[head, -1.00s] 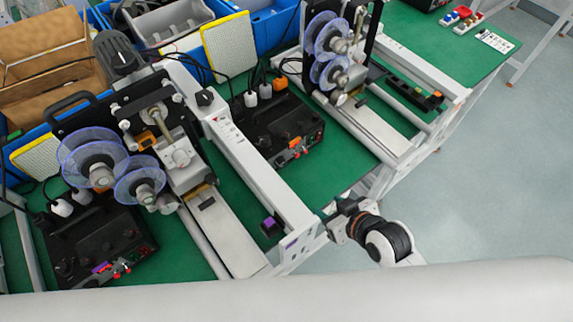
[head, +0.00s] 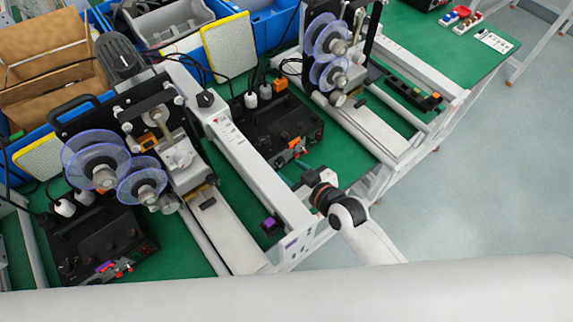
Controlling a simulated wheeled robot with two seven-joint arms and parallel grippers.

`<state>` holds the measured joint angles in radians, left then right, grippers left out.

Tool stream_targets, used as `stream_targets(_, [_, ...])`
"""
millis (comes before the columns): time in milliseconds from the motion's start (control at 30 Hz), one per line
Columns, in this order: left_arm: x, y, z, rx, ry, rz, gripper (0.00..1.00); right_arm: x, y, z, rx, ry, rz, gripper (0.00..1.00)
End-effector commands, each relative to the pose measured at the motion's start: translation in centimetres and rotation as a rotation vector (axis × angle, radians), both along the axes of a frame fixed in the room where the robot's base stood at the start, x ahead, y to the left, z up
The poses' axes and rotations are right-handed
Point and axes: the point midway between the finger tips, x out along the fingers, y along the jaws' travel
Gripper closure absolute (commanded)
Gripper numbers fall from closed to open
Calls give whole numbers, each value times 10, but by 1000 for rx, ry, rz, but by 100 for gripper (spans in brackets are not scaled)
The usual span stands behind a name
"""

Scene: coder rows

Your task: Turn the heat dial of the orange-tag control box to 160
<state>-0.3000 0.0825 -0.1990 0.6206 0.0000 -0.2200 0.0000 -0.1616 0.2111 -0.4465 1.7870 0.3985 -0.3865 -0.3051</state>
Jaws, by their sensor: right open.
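The orange-tag control box (head: 272,118) is a black box on the green bench top, between the two coder machines. Its orange tag (head: 296,143) shows at its front edge. Small black knobs sit on the box; their markings and pointer are too small to read. My right gripper (head: 302,166) comes in from the lower right over the rail, its fingers pointing up and left toward the front of the box. It is open and seems just short of the box; whether it touches anything is unclear. My left gripper is not in view.
A similar black box with a purple tag (head: 104,267) stands at the lower left. A long white machine rail (head: 255,165) runs close along the orange-tag box's left side. The second coder (head: 345,125) stands to its right. A small purple-topped block (head: 270,225) lies beside the rail.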

Motion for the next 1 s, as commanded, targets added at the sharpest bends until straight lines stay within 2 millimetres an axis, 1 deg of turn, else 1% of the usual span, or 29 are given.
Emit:
stream_targets(33, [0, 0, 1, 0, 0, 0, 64, 7, 5, -2, 1, 0, 0, 52])
stream_targets(200, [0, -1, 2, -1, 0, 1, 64, 20, 14, -10, 0, 0, 0, 52])
stream_targets(333, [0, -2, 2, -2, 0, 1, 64, 23, 16, -12, 0, 0, 0, 52])
stream_targets(567, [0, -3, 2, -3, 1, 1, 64, 23, 16, -12, 0, 0, 0, 52])
stream_targets(667, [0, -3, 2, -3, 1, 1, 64, 23, 16, -12, 0, 0, 0, 67])
stream_targets(833, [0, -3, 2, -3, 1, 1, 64, 23, 15, -12, -1, 1, 0, 95])
stream_targets(867, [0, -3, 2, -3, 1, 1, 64, 23, 15, -12, -1, 1, 0, 97])
stream_targets(1000, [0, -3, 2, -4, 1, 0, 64, 23, 15, -12, 5, 5, 0, 97])
